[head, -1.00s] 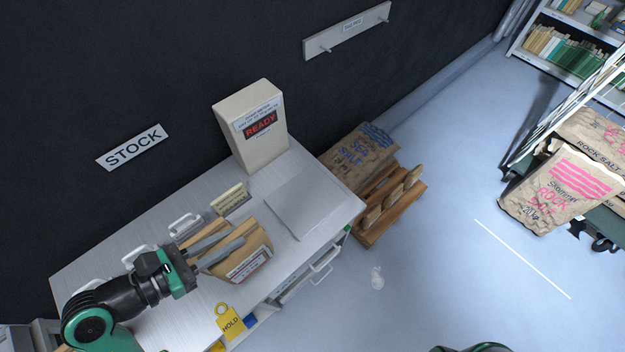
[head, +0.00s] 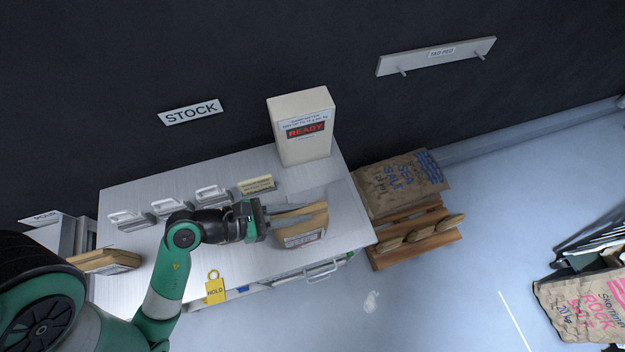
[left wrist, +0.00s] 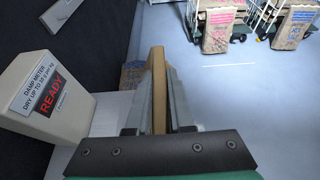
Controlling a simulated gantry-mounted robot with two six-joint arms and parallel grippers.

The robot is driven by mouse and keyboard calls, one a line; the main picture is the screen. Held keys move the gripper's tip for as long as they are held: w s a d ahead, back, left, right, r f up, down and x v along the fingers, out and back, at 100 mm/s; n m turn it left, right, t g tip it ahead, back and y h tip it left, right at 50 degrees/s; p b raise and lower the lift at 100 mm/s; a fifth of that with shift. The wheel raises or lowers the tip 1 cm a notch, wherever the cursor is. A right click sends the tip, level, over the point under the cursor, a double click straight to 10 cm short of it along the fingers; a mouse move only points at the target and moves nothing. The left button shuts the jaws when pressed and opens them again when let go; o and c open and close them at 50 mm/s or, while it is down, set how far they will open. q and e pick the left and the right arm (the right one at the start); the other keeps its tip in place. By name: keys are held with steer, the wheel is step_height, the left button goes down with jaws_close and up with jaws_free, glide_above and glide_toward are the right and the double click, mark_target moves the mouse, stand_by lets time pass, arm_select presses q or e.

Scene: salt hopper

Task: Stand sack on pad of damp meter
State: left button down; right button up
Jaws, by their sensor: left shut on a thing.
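The damp meter (head: 303,125) is a cream box with a red READY display at the table's back right. It also shows in the left wrist view (left wrist: 42,100). Its flat grey pad (head: 345,207) lies in front of it, partly hidden by the sack. My left gripper (head: 298,209) is shut on a small brown paper sack (head: 302,232) with a white label. The sack looks upright and is at or over the pad's left part; I cannot tell whether it touches. In the left wrist view the sack (left wrist: 158,85) shows edge-on between the fingers. My right gripper is not in view.
Several grey handled scoops or clips (head: 170,207) and a small cream sign (head: 256,185) stand along the table's back. Another sack (head: 105,261) is at the left. A yellow HOLD tag (head: 215,289) hangs at the front. A wooden rack (head: 415,242) stands right of the table.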

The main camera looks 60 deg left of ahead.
arm_select(q)
steer(key=w+a+f+b, duration=0.2)
steer(key=w+f, duration=0.4)
steer(key=w+a+f+b, duration=0.3)
steer(key=w+f, duration=0.3)
steer(key=w, duration=0.1)
steer(key=shift+a+f, duration=0.2)
steer(key=shift+a, duration=0.15)
steer(key=shift+f, duration=0.15)
steer(key=c, duration=1.2)
jaws_free()
steer(key=shift+s+f, duration=0.15)
steer(key=shift+f, duration=0.05)
steer(key=o, duration=0.4)
